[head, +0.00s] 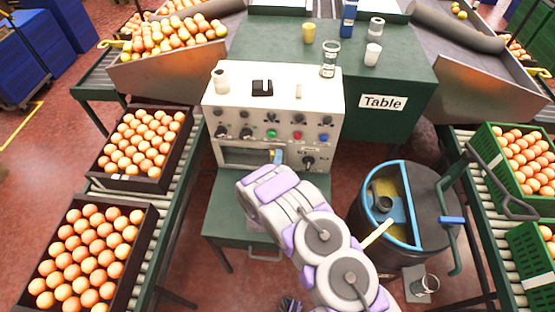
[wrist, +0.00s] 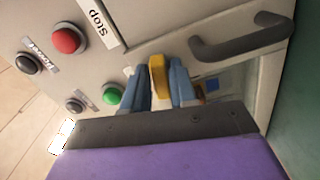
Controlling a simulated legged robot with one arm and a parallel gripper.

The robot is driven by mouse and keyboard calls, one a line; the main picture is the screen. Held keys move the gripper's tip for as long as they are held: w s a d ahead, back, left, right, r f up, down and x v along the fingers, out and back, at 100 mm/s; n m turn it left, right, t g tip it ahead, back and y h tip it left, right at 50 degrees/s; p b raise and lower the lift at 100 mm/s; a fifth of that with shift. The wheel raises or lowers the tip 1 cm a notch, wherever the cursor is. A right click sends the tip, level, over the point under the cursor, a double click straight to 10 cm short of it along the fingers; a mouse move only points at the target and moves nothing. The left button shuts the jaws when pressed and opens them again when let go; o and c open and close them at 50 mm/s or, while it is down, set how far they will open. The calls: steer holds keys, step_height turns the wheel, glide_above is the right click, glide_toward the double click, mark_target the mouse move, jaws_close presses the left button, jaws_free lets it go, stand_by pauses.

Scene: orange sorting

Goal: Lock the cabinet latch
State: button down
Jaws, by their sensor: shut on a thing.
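The white control cabinet (head: 222,107) stands on a green bench in the head view, with buttons and knobs on its front. A small yellow latch piece shows in the wrist view (wrist: 158,76), at the cabinet's front face. My gripper (wrist: 160,72) has its two blue fingers on either side of the yellow latch and is shut on it. In the head view my gripper (head: 277,157) is small at the cabinet's lower front, and my arm hides part of the area below. The latch's exact lock position cannot be told.
A grey handle (wrist: 240,37) sits right of the latch in the wrist view. A red button (wrist: 68,38) and green button (wrist: 112,93) lie left of it. Orange crates (head: 102,205) line the left conveyor. A dark round bin (head: 435,195) stands right of my arm.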

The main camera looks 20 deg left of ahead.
steer(key=shift+s+a+n, duration=0.15)
steer(key=shift+a+n, duration=0.1)
steer(key=shift+n, duration=0.85)
steer(key=c, duration=1.3)
jaws_free()
steer(key=shift+c, duration=0.2)
steer(key=shift+o, duration=1.3)
steer(key=shift+a+f, duration=0.1)
steer(key=shift+a, duration=0.05)
steer(key=p+v, duration=0.3)
steer(key=v, duration=1.4)
steer(key=shift+p, duration=0.35)
